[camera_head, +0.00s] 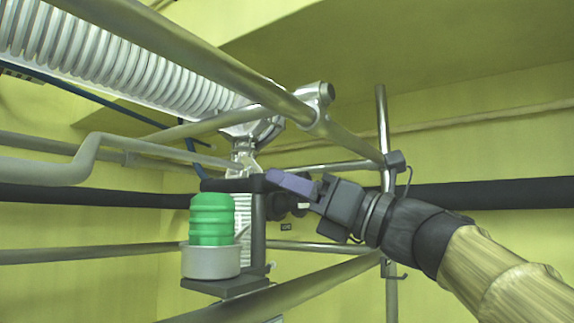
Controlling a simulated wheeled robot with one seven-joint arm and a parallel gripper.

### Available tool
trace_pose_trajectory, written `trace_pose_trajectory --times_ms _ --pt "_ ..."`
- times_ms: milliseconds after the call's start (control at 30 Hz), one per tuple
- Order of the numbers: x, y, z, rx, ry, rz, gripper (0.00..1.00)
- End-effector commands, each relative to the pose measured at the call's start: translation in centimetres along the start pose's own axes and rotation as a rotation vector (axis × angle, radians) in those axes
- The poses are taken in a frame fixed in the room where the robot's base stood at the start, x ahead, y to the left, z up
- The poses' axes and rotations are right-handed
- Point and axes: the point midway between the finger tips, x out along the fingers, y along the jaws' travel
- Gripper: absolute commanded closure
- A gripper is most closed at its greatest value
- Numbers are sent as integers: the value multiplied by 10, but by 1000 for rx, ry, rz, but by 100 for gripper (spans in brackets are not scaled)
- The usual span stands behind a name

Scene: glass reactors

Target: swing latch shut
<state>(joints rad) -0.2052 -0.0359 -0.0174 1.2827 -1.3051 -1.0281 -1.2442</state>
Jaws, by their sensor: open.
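My gripper (303,196) reaches in from the lower right, its open jaws pointing left. A flat purple piece (292,184) lies at its upper jaw; I cannot tell whether this is a finger pad or the latch. The jaw end is close to the right side of a dark clamp-like stand (257,215) with round dark parts, and contact is unclear. No latch can be picked out with certainty; the gripper covers part of that area. A green ribbed cylinder (211,222) sits upright in a grey pan (211,261) at the front left of the stand.
A thick metal rail (190,55) crosses above, with a white coiled glass tube (120,60) behind it. A glass fitting (243,160) stands above the stand. An upright pole (383,125) and a lower rail (300,287) flank the arm.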

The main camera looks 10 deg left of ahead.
Motion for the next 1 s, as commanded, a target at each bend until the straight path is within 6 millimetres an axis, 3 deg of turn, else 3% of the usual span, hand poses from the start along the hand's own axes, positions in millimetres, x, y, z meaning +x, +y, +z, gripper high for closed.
trace_pose_trajectory --times_ms 133,400,633,1000 --pt "12 0 1 1 1 1 57" --pt "12 0 0 -1 0 0 57" --pt "12 0 0 0 0 0 100" --pt "14 2 -1 8 3 19 100"
